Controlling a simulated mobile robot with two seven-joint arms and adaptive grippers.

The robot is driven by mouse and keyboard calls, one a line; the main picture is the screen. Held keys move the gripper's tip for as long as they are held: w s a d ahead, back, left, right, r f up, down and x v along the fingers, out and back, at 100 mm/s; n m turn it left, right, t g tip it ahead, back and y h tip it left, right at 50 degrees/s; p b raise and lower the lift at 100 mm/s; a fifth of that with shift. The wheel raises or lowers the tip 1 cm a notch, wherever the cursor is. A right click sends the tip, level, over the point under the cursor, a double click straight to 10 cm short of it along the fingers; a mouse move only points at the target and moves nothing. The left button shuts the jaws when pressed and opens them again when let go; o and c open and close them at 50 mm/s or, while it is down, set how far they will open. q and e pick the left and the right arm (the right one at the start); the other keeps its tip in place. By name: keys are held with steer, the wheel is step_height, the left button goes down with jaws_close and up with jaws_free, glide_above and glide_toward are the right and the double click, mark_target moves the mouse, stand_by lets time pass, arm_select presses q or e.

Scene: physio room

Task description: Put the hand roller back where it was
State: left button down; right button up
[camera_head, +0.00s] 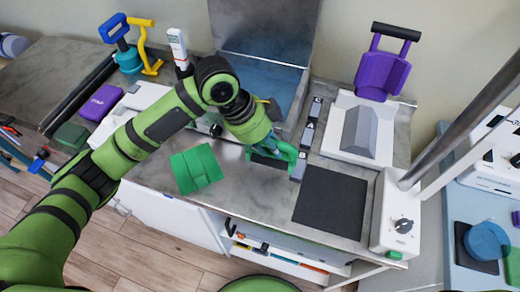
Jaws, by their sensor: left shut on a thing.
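My left arm reaches in from the left over the grey worktop (240,205). My left gripper (274,150) points down and is shut on a small green and dark thing (290,153), which looks like the hand roller. The gripper hides much of it, and I cannot tell whether it touches the worktop. My right gripper is out of view.
A black square mat (330,202) lies at right, beside a white unit with a dial (397,222). The worktop's front edge is clear.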

arm_select(q)
steer(key=shift+w+a+f, duration=0.4)
steer(key=shift+a, duration=0.25)
steer(key=shift+w+a+f, duration=0.25)
steer(key=shift+a+f, duration=0.05)
steer(key=shift+f, duration=0.15)
step_height(320, 180, down, 3)
steer(key=shift+f+p, duration=0.15)
steer(key=shift+p, duration=0.6)
steer(key=shift+f, duration=0.25)
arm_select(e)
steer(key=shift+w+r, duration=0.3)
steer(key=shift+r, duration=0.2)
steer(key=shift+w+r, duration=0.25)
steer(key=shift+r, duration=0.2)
arm_select(q)
steer(key=shift+f, duration=0.15)
steer(key=c, duration=0.9)
jaws_free()
steer(key=shift+c, duration=0.2)
